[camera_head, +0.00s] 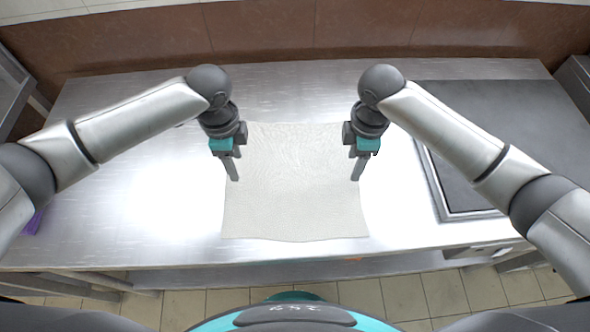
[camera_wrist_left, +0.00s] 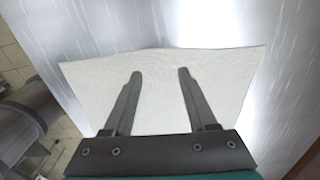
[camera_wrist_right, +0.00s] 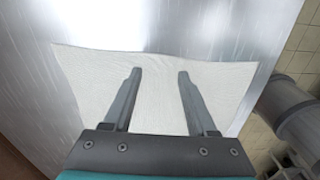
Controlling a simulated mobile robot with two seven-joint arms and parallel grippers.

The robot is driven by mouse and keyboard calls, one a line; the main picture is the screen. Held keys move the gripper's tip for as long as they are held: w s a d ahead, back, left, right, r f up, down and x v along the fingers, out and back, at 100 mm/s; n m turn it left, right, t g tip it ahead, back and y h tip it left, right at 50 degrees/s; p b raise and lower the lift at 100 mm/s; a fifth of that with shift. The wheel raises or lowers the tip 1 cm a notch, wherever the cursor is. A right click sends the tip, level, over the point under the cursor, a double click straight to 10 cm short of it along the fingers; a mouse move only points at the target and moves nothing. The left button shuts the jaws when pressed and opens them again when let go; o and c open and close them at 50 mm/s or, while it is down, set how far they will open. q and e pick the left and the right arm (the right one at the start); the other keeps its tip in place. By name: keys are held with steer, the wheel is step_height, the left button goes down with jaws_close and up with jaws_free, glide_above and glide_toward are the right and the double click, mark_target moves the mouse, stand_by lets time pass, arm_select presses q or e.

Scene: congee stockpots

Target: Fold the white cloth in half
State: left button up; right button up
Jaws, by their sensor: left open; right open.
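The white cloth (camera_head: 295,195) lies flat and spread out on the steel counter, roughly square, with its near edge slightly wavy. My left gripper (camera_head: 234,178) is over the cloth's left edge, and my right gripper (camera_head: 356,178) is over its right edge. In the left wrist view, two parted fingers (camera_wrist_left: 160,75) point across the cloth (camera_wrist_left: 210,65), with nothing between them but cloth below. The right wrist view shows the same, with parted fingers (camera_wrist_right: 160,75) above the cloth (camera_wrist_right: 215,80). Whether the fingertips touch the cloth I cannot tell.
The steel counter (camera_head: 150,200) is bare to the left of the cloth. A dark flat panel with a metal rim (camera_head: 480,110) is set at the right. A purple object (camera_head: 34,222) shows at the far left edge. A brown wall (camera_head: 300,30) stands behind.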

arm_select(q)
steer(key=shift+f, duration=1)
arm_select(e)
steer(key=shift+f, duration=1)
arm_select(q)
steer(key=shift+f, duration=0.2)
arm_select(e)
steer(key=shift+f, duration=0.15)
arm_select(q)
steer(key=shift+c, duration=1)
arm_select(e)
steer(key=shift+c, duration=1)
arm_select(q)
steer(key=c, duration=0.7)
arm_select(e)
steer(key=c, duration=0.7)
arm_select(q)
jaws_close()
arm_select(e)
jaws_close()
arm_select(q)
steer(key=shift+r, duration=0.15)
